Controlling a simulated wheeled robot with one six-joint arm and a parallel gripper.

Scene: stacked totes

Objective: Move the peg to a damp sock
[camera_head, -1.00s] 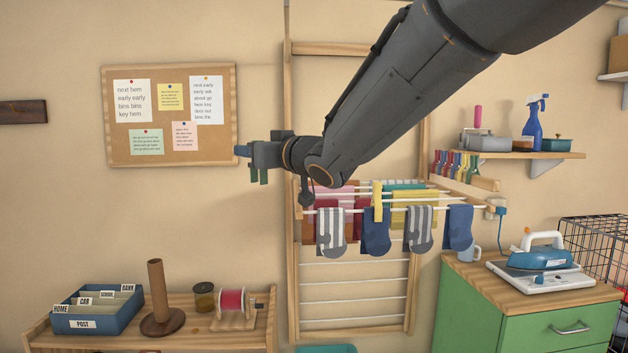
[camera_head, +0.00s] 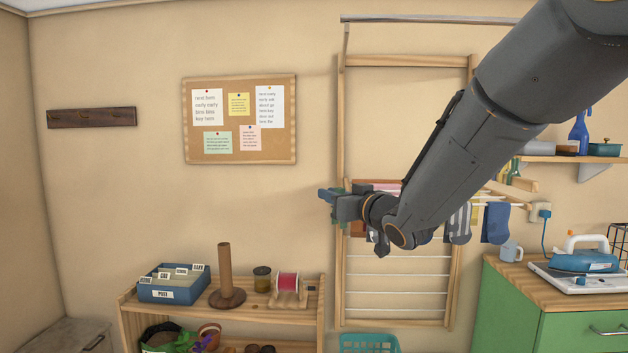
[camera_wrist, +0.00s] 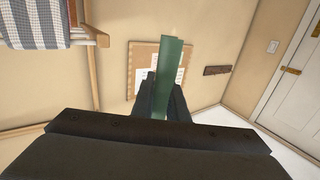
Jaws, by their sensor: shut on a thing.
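My gripper (camera_head: 338,206) is shut on a green peg (camera_wrist: 168,72), which stands out between the fingers in the wrist view. In the head view the gripper is in front of the left side of the drying rack (camera_head: 341,110), with my arm coming in from the upper right. A grey-and-white striped sock (camera_head: 459,222) and a blue sock (camera_head: 495,224) hang from the rack's rods, to the right of the gripper. Other socks and cloths there are mostly hidden behind my arm. The pictures do not show which sock is damp.
A cork board (camera_head: 240,150) hangs on the wall to the left. Below stands a low wooden shelf (camera_head: 240,316) with a blue file box (camera_head: 172,292) and a brown post (camera_head: 225,270). A green cabinet (camera_head: 560,320) with an iron (camera_head: 583,258) is at right. A checked cloth (camera_wrist: 35,22) shows in the wrist view.

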